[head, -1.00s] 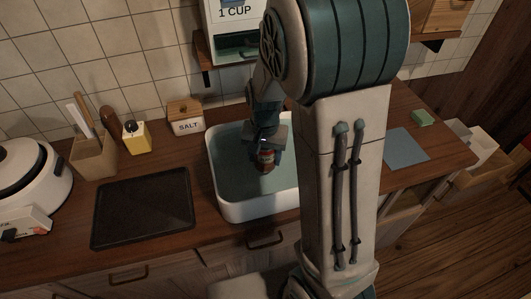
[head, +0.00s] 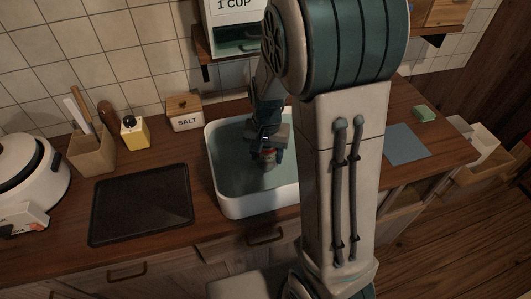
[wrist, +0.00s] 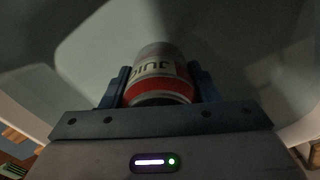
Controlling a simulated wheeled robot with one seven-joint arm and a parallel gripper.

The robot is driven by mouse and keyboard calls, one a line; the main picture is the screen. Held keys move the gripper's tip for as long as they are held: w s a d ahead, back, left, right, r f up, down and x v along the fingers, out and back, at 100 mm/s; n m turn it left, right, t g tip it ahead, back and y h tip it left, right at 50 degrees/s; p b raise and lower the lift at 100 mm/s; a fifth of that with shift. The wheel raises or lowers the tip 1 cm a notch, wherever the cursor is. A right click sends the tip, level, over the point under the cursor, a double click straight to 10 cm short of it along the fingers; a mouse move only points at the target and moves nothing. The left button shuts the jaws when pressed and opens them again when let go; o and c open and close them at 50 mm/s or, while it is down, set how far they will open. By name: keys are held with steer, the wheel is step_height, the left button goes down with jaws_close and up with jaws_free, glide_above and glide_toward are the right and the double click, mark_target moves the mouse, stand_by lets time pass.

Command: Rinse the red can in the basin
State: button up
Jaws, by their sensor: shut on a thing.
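The red can (wrist: 160,82) is between the two fingers of my gripper (wrist: 162,90) in the wrist view. It has a red band and a pale label with dark letters. In the head view my gripper (head: 268,148) reaches down into the white basin (head: 257,206), shut on the can (head: 268,156). The can's lower part looks dim, as if under the greenish water. The right part of the basin is hidden behind my arm.
A dark tray (head: 140,205) lies left of the basin. A salt box (head: 184,113), a yellow bottle (head: 134,134) and a utensil holder (head: 92,150) stand behind it. A white rice cooker (head: 30,178) is at far left. A blue cloth (head: 407,144) and green sponge (head: 424,112) lie at right.

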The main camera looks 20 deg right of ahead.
steer(key=shift+d, duration=1)
steer(key=shift+a+p, duration=0.35)
steer(key=shift+a, duration=2.2)
steer(key=shift+d+b, duration=0.4)
steer(key=shift+d, duration=2.15)
steer(key=shift+a+p, duration=0.5)
steer(key=shift+a, duration=2.05)
steer(key=shift+d, duration=0.15)
